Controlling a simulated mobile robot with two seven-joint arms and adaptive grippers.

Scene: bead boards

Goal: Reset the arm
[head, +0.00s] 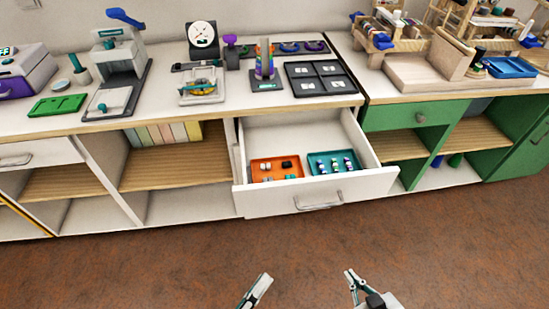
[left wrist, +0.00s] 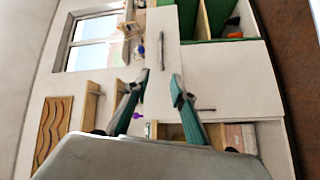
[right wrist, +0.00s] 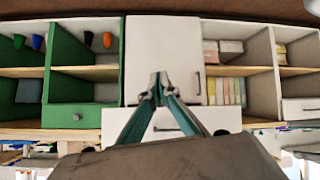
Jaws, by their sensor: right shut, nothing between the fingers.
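My left gripper (head: 256,291) is at the bottom of the head view, above the brown floor and clear of the furniture. In the left wrist view its fingers (left wrist: 160,82) are apart with nothing between them. My right gripper (head: 352,280) is to its right, also over the floor. In the right wrist view its fingertips (right wrist: 159,88) meet and hold nothing. Both grippers are in front of the pulled-out white drawer (head: 320,192) and appear apart from it. The drawer holds an orange tray (head: 275,180) and a teal tray (head: 318,173) with small items.
The white counter (head: 225,112) carries a press (head: 117,55), a dial scale (head: 202,36) and a black compartment tray (head: 320,91). A green cabinet (head: 440,115) stands at the right with wooden racks on top. The floor (head: 150,270) in front is clear.

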